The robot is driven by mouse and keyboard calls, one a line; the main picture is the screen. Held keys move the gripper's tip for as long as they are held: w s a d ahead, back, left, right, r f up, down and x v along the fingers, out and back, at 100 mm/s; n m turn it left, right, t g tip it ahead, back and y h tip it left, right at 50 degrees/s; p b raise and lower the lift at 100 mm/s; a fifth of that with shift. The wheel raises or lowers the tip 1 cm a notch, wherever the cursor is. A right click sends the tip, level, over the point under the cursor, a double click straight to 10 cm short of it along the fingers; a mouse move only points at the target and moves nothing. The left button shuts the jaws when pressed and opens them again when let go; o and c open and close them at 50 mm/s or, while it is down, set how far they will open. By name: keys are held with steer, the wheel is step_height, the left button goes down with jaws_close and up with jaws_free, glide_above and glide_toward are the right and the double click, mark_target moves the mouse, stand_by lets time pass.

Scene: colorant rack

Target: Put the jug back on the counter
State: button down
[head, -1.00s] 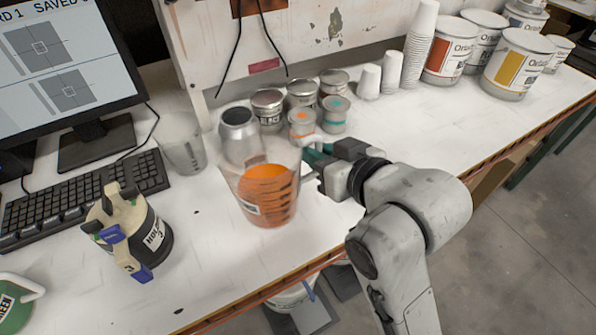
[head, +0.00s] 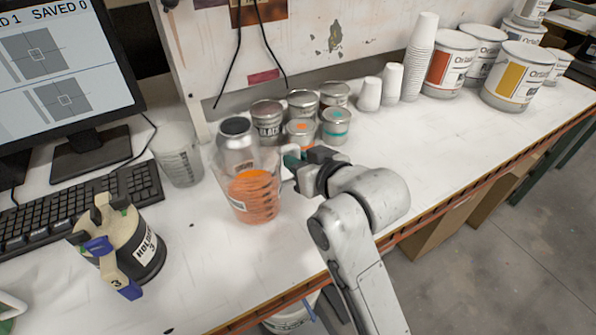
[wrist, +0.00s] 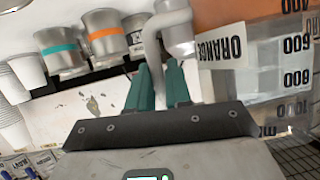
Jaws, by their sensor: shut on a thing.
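The jug (head: 250,196) is a clear measuring jug with orange liquid inside. It stands upright over the white counter (head: 225,265), in front of a grey can; whether its base touches the counter I cannot tell. My gripper (head: 293,160) is at the jug's right side, shut on its pale handle. In the wrist view the green fingertips (wrist: 158,85) close around the grey handle (wrist: 152,48), and the jug's wall (wrist: 270,75) with an ORANGE label and scale marks fills the right side.
An open grey can (head: 237,145) stands just behind the jug, and an empty clear beaker (head: 179,155) is to its left. Several small tins (head: 302,132) stand behind. The counter right of the jug is mostly clear.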

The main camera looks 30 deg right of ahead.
steer(key=shift+w+f, duration=0.15)
steer(key=shift+f, duration=1.45)
steer(key=shift+f, duration=0.15)
steer(key=c, duration=1.1)
jaws_free()
steer(key=shift+o, duration=0.2)
steer(key=shift+s, duration=0.4)
steer(key=v, duration=1.1)
steer(key=shift+r+p, duration=0.25)
steer(key=shift+p, duration=0.1)
